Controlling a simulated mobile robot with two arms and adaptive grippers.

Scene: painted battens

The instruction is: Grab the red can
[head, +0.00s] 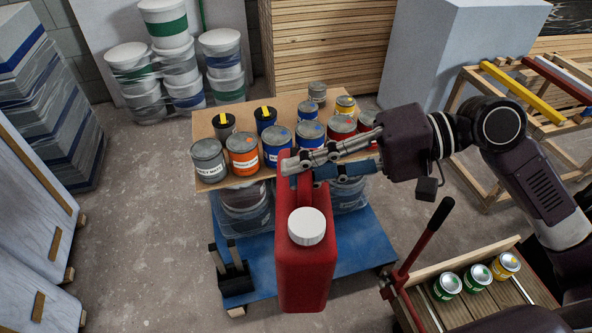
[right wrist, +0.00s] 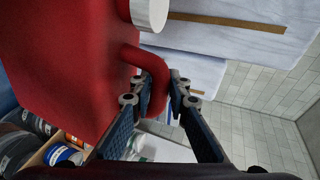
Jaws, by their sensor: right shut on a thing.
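The red can (head: 306,268) is a large red canister with a white screw cap (head: 307,226) and a looped handle. It is upright in the middle of the head view, in front of the board of paint tins, and appears to hang clear of the blue pallet. My right gripper (head: 292,171) reaches in from the right and is shut on the handle. In the right wrist view the fingers (right wrist: 163,88) close around the handle, beside the red body (right wrist: 60,60). The can's underside is hidden. My left gripper is not in view.
A board (head: 208,184) with several paint tins lies behind the can, above a blue pallet (head: 352,252). A wooden crate (head: 484,307) with three small tins and a red lever (head: 420,247) are at lower right. Bare floor (head: 150,230) is free at left.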

